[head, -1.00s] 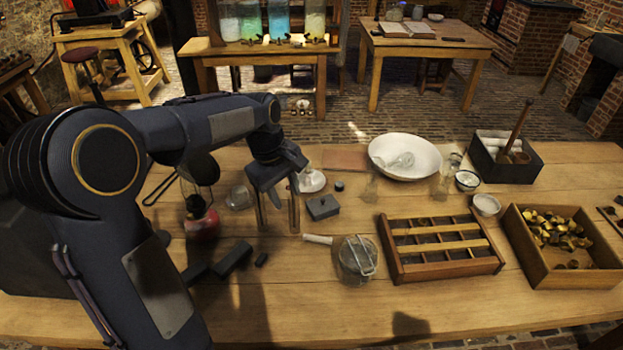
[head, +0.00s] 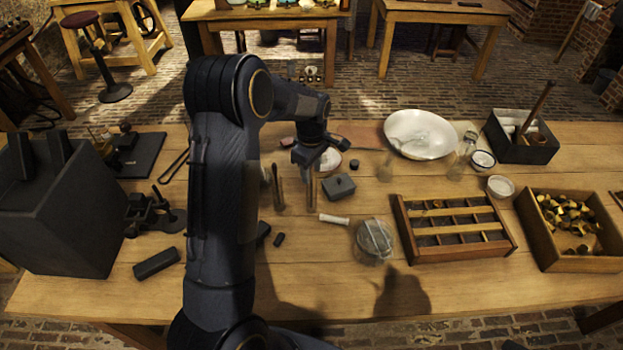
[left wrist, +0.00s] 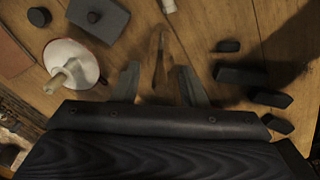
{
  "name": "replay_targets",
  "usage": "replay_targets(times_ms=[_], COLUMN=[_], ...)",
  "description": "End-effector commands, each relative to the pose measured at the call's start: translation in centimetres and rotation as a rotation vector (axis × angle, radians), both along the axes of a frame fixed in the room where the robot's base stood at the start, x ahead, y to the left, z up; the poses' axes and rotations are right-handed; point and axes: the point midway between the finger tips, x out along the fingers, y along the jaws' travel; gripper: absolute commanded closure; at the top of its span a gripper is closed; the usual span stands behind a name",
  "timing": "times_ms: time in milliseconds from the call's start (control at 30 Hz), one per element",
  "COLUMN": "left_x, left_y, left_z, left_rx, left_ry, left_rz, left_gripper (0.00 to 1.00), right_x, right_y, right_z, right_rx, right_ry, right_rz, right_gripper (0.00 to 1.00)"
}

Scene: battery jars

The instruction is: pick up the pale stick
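In the left wrist view, the end of a pale stick (left wrist: 168,5) shows at the top edge. My left gripper (head: 295,204) is open, pointing down, just left of the stick and apart from it. Its two fingers stand apart in the left wrist view (left wrist: 158,84). A narrow brown shape shows between them; I cannot tell what it is. My right gripper is not in view.
A small dark lidded box (head: 339,187) stands just behind the stick. A compartmented wooden tray (head: 405,238) and a box of brass pieces (head: 575,262) are to the right. Several black blocks lie left, one (head: 157,263) near the front. The front middle of the table is clear.

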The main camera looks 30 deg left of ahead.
Motion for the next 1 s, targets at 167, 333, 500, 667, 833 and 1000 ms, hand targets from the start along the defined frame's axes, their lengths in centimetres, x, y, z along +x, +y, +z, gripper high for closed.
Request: replay_targets(times_ms=[167, 333, 500, 667, 833, 1000], left_x=[0.01, 0.01, 0.01, 0.01, 0.02, 0.08], left_y=[-0.02, -0.02, -0.02, -0.02, -0.02, -0.02], left_z=[-0.2, -0.17, -0.15, -0.13, -0.09, 0.68], left_rx=[0.0, 0.0, 0.0, 0.0, 0.0, 0.0], left_ry=[-0.001, -0.001, -0.001, -0.001, -0.001, -0.003], left_rz=[0.0, 0.0, 0.0, 0.0, 0.0, 0.0], left_gripper=[0.61, 0.76, 0.98, 1.0, 1.0, 1.0], right_x=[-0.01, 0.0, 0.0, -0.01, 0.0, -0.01], right_y=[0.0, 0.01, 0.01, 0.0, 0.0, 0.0], right_z=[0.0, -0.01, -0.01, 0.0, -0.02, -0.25], right_rx=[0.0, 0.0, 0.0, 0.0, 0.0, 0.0], right_ry=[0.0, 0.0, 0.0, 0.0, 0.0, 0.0], right_rz=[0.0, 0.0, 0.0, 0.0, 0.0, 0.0], right_gripper=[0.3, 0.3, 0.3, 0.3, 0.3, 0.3])
